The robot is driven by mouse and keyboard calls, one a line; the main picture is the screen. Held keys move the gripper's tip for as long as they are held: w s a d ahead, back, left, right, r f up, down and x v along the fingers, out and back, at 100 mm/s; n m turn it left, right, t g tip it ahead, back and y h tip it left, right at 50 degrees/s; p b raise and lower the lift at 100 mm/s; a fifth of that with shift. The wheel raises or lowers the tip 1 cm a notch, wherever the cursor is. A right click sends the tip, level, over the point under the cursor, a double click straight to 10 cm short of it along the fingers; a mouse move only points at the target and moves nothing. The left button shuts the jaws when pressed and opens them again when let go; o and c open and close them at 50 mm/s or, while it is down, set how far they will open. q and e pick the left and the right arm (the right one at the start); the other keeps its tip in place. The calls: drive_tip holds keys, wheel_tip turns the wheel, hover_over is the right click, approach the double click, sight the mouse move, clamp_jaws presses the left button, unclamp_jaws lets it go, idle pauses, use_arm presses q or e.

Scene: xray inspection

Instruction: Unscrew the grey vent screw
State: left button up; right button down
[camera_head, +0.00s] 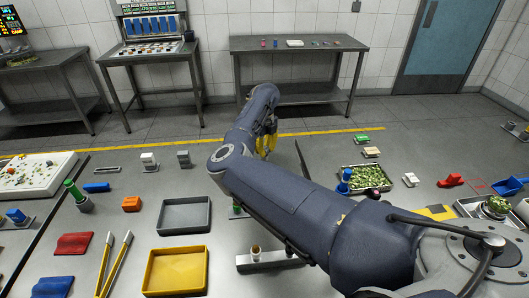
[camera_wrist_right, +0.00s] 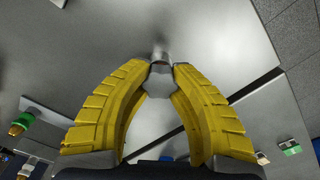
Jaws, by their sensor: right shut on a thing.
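My right gripper (camera_head: 267,142) has yellow fingers that show past my arm in the head view, over the far part of the table. In the right wrist view, my right gripper (camera_wrist_right: 161,68) is shut on the grey vent screw (camera_wrist_right: 160,83), whose faceted grey head sits between the two fingertips. A short grey stem or fitting shows just beyond the tips. My arm hides the screw in the head view. I cannot tell how far the screw is threaded in. My left gripper is not in view.
A grey tray (camera_head: 185,201) and a yellow tray (camera_head: 176,251) stand left of my arm. An orange block (camera_head: 131,203) lies nearby. A tray of green pieces (camera_head: 363,178) and a red part (camera_head: 450,180) are at the right. My arm covers the table's middle.

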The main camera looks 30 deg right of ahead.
drive_tip(key=shift+s+a+f+n, duration=0.1)
drive_tip(key=shift+f+n, duration=0.2)
drive_tip(key=shift+n, duration=0.6)
drive_tip(key=c, duration=1.2)
unclamp_jaws()
drive_tip(key=shift+o, duration=0.2)
drive_tip(key=shift+r, duration=0.15)
drive_tip(key=shift+r, duration=0.2)
drive_tip(key=shift+r, duration=0.95)
drive_tip(key=m, duration=0.7)
